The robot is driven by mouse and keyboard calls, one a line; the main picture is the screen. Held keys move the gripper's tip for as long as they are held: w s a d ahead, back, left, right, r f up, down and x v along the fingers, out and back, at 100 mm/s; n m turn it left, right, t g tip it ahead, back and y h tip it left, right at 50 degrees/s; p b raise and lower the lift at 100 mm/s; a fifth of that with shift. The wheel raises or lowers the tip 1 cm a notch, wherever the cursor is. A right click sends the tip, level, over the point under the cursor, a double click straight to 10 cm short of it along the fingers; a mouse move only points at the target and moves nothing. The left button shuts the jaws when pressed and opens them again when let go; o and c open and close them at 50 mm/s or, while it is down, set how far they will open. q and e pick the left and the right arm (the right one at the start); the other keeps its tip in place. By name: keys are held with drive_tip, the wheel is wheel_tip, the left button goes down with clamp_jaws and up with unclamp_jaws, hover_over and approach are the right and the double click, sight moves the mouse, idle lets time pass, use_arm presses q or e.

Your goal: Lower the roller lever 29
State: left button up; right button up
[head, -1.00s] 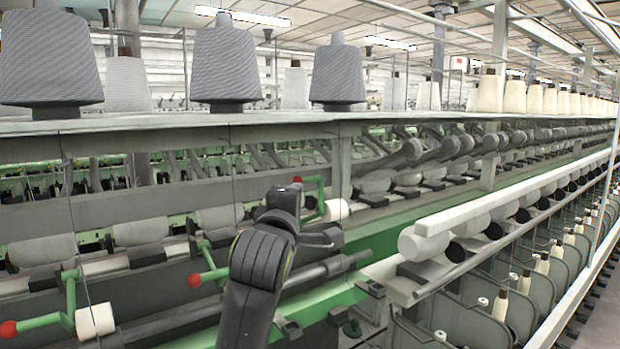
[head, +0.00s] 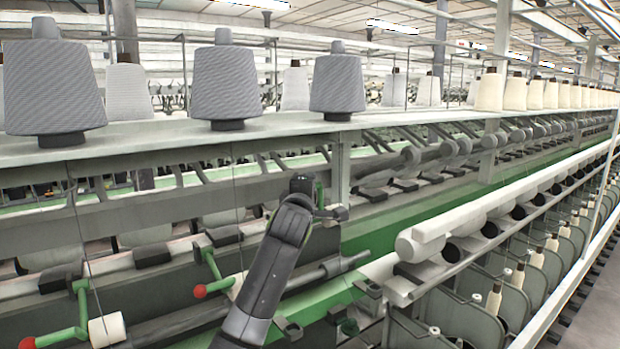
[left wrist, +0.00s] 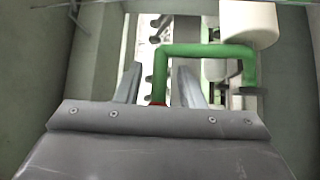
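A green crank-shaped lever shows in the left wrist view (left wrist: 205,50), with a white roller (left wrist: 248,22) at its upper right end. A sliver of red knob (left wrist: 157,103) shows at its lower end, mostly hidden by my gripper body. My left gripper (left wrist: 160,85) has its two fingers apart, one on each side of the lever's knob end, with gaps visible. In the head view my left gripper (head: 334,212) covers most of this lever; only a short green piece (head: 319,193) shows. No number is readable. My right gripper is out of view.
Two similar green levers with red knobs stand left, one at mid-frame (head: 208,268) and one at lower left (head: 82,310) with a white roller. Grey yarn cones (head: 226,85) stand on the shelf (head: 280,132) above. A machine rail (head: 480,215) runs along the right.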

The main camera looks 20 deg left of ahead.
use_arm(q)
drive_tip(key=shift+w+a+r+p, duration=0.15)
drive_tip(key=shift+w+p, duration=0.2)
drive_tip(key=shift+w, duration=0.65)
clamp_jaws()
